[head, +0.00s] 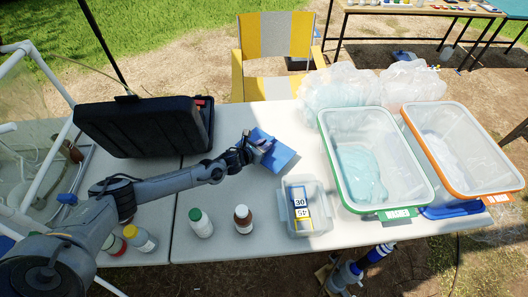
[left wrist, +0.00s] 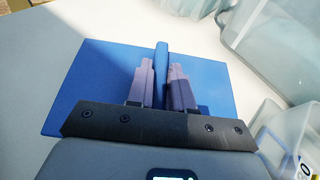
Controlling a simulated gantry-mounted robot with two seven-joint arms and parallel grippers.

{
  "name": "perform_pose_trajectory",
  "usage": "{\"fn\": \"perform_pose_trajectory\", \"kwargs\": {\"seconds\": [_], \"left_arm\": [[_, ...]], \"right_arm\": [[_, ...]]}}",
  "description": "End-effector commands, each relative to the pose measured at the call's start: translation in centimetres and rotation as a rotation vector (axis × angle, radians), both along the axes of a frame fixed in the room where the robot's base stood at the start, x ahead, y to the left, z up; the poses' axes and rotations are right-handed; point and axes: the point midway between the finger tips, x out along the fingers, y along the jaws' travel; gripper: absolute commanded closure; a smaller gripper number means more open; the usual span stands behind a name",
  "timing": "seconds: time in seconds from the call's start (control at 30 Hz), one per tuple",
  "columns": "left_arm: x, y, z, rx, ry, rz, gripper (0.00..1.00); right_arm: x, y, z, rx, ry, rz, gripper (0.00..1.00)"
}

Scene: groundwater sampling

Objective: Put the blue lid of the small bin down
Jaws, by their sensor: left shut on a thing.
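The blue lid (head: 281,157) is a flat rectangle with an upright ridge in its middle. My left gripper (head: 250,149) is shut on that ridge. In the left wrist view my left gripper (left wrist: 162,85) has one finger on each side of the ridge, and the blue lid (left wrist: 95,75) spreads out past both fingers. I cannot tell whether the lid touches the table. The small clear bin (head: 318,222) stands open to the right and nearer the front edge, with number-marked items inside. Its corner shows in the left wrist view (left wrist: 285,130).
A black case (head: 140,128) lies left of the lid. A green-rimmed bin (head: 325,140) and an orange-rimmed bin (head: 462,190) are at right. White table (head: 240,185) around the lid is bare.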

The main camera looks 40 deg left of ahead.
Motion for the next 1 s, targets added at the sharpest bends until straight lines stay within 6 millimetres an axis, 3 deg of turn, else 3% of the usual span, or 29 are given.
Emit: {"fn": "perform_pose_trajectory", "kwargs": {"seconds": [0.3, 0.77, 0.8, 0.93, 1.0], "left_arm": [[0.0, 0.0, -3.4, 0.000, 0.001, 0.001, 1.00], [0.0, 0.0, -4.1, 0.001, 0.000, 0.000, 1.00], [0.0, 0.0, -4.0, 0.001, 0.001, 0.000, 0.76], [0.0, 0.0, -4.0, 0.001, 0.001, 0.000, 0.56], [0.0, 0.0, -4.0, 0.001, 0.001, 0.000, 0.54]], "right_arm": [[0.0, 0.0, -0.9, -0.001, 0.000, 0.001, 0.57], [0.1, -0.3, -1.3, -0.011, -0.003, 0.007, 0.57], [0.1, -0.3, -1.2, -0.011, -0.003, 0.007, 0.57], [0.1, -0.3, -1.2, -0.011, -0.003, 0.006, 0.57], [0.1, -0.3, -1.2, -0.010, -0.002, 0.005, 0.57]]}}
